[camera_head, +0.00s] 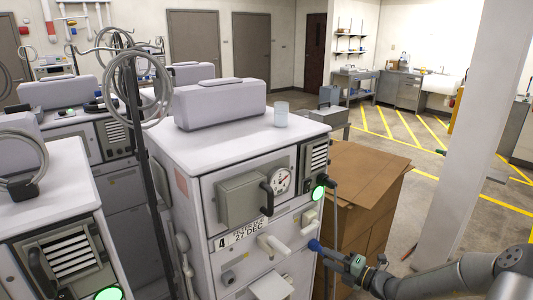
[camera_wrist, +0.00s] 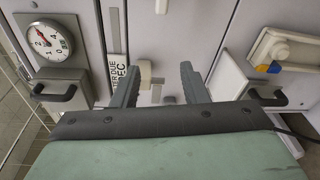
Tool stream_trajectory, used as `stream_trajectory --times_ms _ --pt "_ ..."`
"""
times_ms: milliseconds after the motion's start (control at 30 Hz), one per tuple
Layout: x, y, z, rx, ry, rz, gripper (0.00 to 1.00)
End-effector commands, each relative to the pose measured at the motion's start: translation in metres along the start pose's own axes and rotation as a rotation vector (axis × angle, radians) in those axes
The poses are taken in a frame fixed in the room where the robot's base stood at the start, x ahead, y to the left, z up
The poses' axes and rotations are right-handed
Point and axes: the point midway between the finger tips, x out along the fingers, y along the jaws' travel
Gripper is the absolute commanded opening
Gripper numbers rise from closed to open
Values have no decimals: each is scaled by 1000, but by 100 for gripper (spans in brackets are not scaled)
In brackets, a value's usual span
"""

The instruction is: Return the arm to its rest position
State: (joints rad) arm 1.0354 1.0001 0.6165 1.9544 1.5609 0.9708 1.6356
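My arm reaches in from the lower right of the head view, beside the front right of the numbered machine (camera_head: 245,235). My gripper (camera_wrist: 159,68) points at a machine front in the wrist view. Its two grey fingers are apart, with nothing held between them. A pale knob (camera_wrist: 145,73) on that front shows beyond the finger gap; I cannot tell how far off it is.
A brown box (camera_head: 365,175) stands behind my arm, right of the machine. A white pillar (camera_head: 477,125) rises at the right. More machines and a dark pole (camera_head: 135,130) with coiled tubing stand left. Open floor with yellow lines (camera_head: 405,130) lies beyond the box.

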Motion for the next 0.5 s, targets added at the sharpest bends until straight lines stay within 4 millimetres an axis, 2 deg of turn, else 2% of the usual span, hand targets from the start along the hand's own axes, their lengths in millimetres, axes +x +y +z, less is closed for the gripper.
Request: stream_trajectory --times_ms 33,100,233,300,400,500 --pt "11 15 -25 -138 106 -30 40" --pt "19 32 -67 -382 285 -64 40" --pt "12 58 -143 -872 649 -61 40" --pt "-1 71 -176 -1129 843 -22 40" --pt "-28 90 -215 -1481 1115 82 40" --pt "-60 107 -243 -1808 1377 237 40"
